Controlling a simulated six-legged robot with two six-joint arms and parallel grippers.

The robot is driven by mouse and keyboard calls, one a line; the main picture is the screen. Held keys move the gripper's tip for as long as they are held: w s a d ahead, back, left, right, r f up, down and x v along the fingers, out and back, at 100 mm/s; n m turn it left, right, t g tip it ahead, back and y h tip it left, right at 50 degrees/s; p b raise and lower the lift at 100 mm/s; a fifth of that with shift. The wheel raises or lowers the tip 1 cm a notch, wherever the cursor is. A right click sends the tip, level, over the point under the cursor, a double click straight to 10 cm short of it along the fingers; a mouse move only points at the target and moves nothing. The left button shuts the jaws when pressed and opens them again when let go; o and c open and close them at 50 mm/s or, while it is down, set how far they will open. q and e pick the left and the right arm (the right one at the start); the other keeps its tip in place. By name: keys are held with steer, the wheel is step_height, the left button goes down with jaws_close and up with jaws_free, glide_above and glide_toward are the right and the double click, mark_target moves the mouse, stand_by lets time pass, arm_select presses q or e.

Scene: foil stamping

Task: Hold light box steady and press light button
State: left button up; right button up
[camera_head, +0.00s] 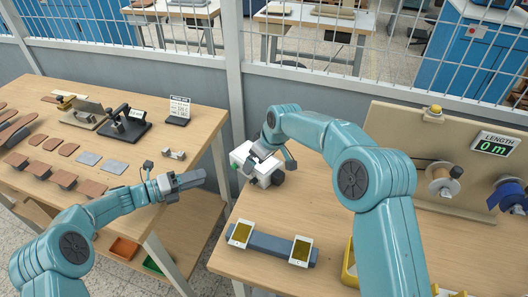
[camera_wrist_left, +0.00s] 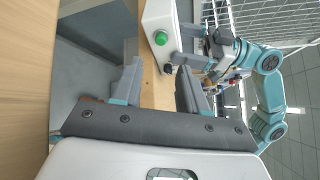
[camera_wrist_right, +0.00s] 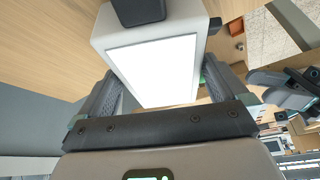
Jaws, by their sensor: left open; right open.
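The white light box (camera_head: 262,172) stands at the left edge of the right-hand table, with a green button (camera_head: 235,166) on its left side. In the right wrist view its bright white panel (camera_wrist_right: 155,68) faces me. My right gripper (camera_head: 258,158) is at the box; its open fingers (camera_wrist_right: 160,85) lie on either side of it, and contact is unclear. My left gripper (camera_head: 203,176) is open and empty, left of the box across the gap between tables. In the left wrist view the green button (camera_wrist_left: 161,38) is beyond the open fingertips (camera_wrist_left: 160,68).
The left table (camera_head: 130,185) holds leather pieces, a dark device (camera_head: 125,124) and a sign (camera_head: 179,110). A blue-grey bar with two framed gold plates (camera_head: 240,234) lies in front of the box. A length display board (camera_head: 440,150) with spools stands at right.

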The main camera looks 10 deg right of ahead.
arm_select(q)
steer(key=shift+s, duration=0.1)
arm_select(e)
steer(key=shift+f, duration=0.1)
steer(key=c, duration=1.2)
arm_select(q)
steer(key=c, duration=0.3)
arm_select(e)
steer(key=shift+c, duration=0.7)
arm_select(q)
jaws_close()
arm_select(e)
steer(key=shift+f, duration=0.1)
steer(key=shift+s+f, duration=0.15)
